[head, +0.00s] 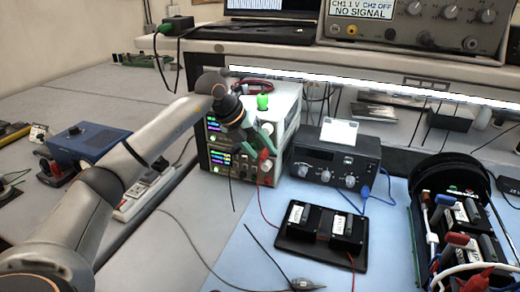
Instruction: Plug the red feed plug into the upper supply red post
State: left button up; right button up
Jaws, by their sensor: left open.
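Two bench power supplies are stacked at the middle of the head view. The upper supply (287,108) is partly hidden behind my left wrist and gripper. The lower supply (217,159) shows lit green and coloured displays. A red plug (265,156) with a thin red lead shows at the right side of the supplies' front. I cannot tell whether it sits in a post. My left gripper (261,147) is open in front of the supplies, its greenish fingers close to the red plug. The upper red post is hidden or too small to make out. My right gripper is out of view.
A dark meter box (333,161) stands right of the supplies. A black two-block unit (322,236) lies on the blue mat. A large black open cylinder housing (462,220) is at right. A shelf edge (380,72) runs above. Loose leads cross the front.

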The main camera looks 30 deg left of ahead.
pick_arm(q)
jog(key=v, duration=1.2)
jog(key=shift+r, duration=0.3)
